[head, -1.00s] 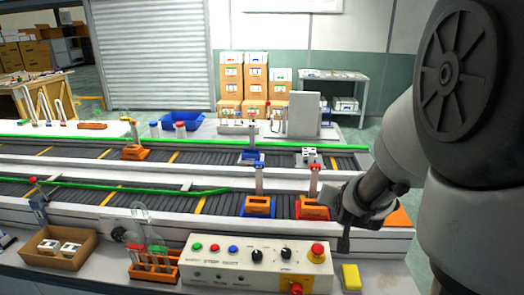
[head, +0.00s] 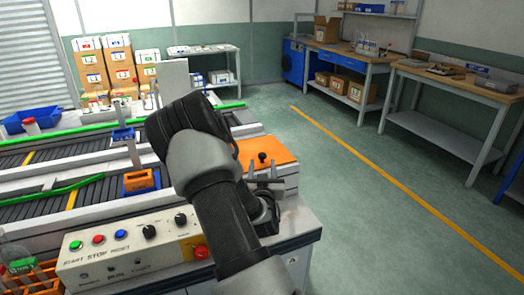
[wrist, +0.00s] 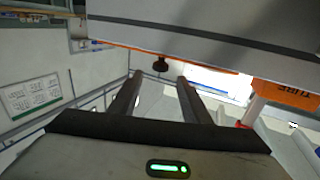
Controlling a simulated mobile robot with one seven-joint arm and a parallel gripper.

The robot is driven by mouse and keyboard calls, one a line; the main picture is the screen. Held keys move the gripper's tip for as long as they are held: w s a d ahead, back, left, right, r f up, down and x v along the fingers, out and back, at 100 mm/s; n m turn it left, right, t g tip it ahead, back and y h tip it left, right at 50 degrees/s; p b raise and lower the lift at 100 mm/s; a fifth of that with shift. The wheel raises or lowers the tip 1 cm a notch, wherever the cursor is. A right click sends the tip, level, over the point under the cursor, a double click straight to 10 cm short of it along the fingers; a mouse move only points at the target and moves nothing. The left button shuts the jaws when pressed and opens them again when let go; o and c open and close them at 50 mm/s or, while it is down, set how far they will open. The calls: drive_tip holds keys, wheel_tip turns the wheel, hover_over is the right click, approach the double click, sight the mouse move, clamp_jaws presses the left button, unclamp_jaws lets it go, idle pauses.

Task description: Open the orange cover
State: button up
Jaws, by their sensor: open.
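The orange cover (head: 280,147) is a flat panel on the white housing at the right end of the conveyor, with a small black knob (head: 262,157) on it. It lies closed as far as I can see; my arm hides its left part. My gripper (head: 263,172) is open and empty on the near side of the cover, its fingers pointing toward the knob. In the wrist view, the knob (wrist: 160,65) shows between and just beyond the fingertips (wrist: 160,77), with no visible contact. The cover's thin orange edge (wrist: 205,66) also shows there.
The control panel (head: 130,250) with colored buttons and a red stop button stands left of my arm. An orange block (head: 139,180) sits in a blue holder on the conveyor. Open floor (head: 370,215) lies to the right, with workbenches (head: 460,85) farther back.

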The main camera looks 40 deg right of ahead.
approach(262, 149)
drive_tip(key=w+d+r, duration=0.2)
drive_tip(key=w+r, duration=0.1)
drive_tip(key=shift+w+d+r+b, duration=0.1)
drive_tip(key=shift+w+d+b, duration=0.2)
drive_tip(key=shift+d, duration=0.1)
clamp_jaws()
